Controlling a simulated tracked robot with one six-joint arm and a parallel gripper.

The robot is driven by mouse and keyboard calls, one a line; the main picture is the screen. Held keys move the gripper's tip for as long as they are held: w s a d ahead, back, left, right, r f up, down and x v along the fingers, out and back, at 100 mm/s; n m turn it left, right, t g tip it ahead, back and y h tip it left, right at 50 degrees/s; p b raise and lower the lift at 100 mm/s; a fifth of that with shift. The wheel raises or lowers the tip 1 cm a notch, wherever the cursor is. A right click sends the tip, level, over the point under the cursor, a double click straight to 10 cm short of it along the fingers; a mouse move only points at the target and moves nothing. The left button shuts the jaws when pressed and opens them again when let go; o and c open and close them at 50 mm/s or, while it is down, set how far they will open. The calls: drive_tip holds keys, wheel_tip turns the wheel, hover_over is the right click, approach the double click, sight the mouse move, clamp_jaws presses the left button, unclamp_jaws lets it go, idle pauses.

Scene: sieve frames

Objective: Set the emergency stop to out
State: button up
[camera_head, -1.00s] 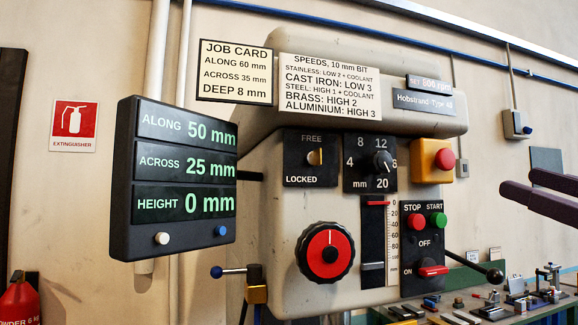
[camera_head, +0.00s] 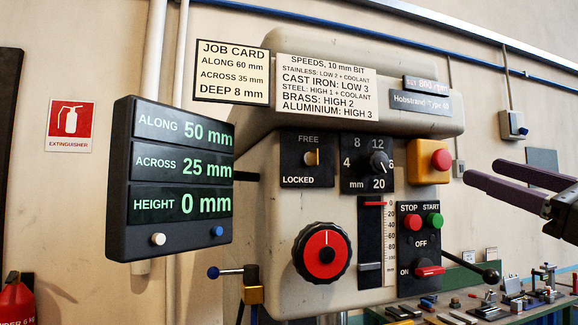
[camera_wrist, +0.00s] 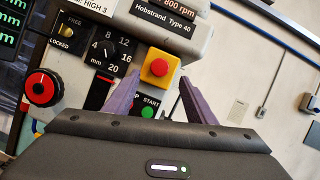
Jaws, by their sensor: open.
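The emergency stop is a red mushroom button (camera_head: 441,159) on a yellow box (camera_head: 428,168) at the right side of the machine head. In the wrist view the red button (camera_wrist: 159,68) sits ahead, between and beyond the fingertips. My gripper (camera_head: 484,172) has two purple fingers, open and empty, to the right of the yellow box in the head view. The fingers are apart from the button. Whether the button is pressed in or out, I cannot tell.
Below the yellow box is a panel with a red stop button (camera_head: 412,222), a green start button (camera_head: 434,220) and a red on/off lever (camera_head: 430,270). A black-knobbed handle (camera_head: 491,276) sticks out lower right. A workbench with several tools lies below.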

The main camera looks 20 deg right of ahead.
sight(444, 158)
drive_tip(key=shift+x, duration=4.3)
clamp_jaws()
